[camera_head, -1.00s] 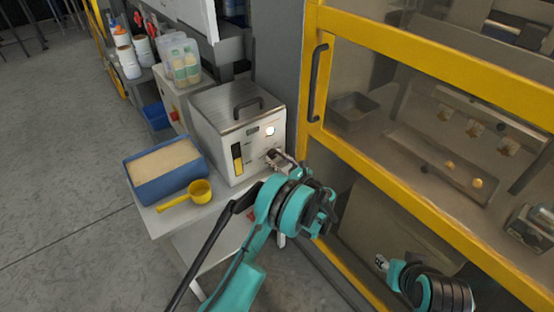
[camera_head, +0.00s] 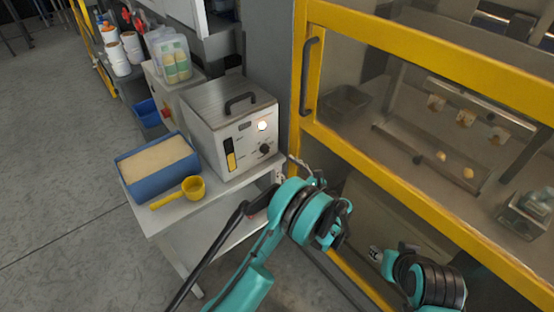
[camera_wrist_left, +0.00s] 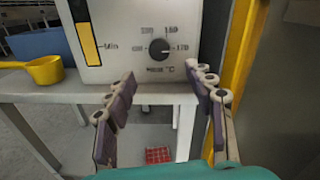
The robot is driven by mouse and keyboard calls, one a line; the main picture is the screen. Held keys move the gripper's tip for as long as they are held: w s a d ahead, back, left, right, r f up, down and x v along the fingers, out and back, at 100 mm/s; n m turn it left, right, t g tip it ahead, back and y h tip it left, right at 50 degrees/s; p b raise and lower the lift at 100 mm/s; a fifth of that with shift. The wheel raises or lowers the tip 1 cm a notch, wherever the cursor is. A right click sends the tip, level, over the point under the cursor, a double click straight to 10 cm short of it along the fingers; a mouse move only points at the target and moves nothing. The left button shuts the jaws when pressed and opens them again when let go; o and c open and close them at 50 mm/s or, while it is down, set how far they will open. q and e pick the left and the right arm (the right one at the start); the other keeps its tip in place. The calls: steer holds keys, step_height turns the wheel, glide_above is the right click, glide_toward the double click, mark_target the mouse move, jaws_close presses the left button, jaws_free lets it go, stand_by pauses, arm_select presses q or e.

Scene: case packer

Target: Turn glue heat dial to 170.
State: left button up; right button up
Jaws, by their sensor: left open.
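The glue heat dial (camera_head: 265,149) is a dark round knob on the front of the silver glue unit (camera_head: 232,118). In the left wrist view the dial (camera_wrist_left: 159,49) is ringed by small number labels, with one that looks like 170 at its right. Its light mark seems to point right, toward that label, but it is small. My left gripper (camera_head: 308,170) is open, to the right of the dial and apart from it. In the left wrist view its fingers (camera_wrist_left: 163,85) are spread, with nothing between them. My right gripper (camera_head: 376,254) is partly visible, its jaws unclear.
A blue tub (camera_head: 158,172) of pale granules and a yellow scoop (camera_head: 181,192) sit left of the unit on the white table (camera_head: 215,200). The yellow-framed machine door (camera_head: 340,145) stands close at the right of my left gripper.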

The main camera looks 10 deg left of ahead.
arm_select(q)
steer(key=v, duration=0.2)
steer(key=shift+s+d, duration=0.2)
steer(key=shift+d, duration=0.05)
stand_by(0.3)
steer(key=s+a+r+n+g+h, duration=0.3)
steer(key=s+a+r+n+h, duration=0.4)
steer(key=a+r+n, duration=0.25)
steer(key=s+d+r+n+h, duration=0.1)
steer(key=s+d+n+h, duration=0.1)
steer(key=s+n+h, duration=0.5)
steer(key=s+n, duration=0.6)
steer(key=s, duration=1)
steer(key=shift+r+h, duration=0.35)
steer(key=shift+h, duration=0.05)
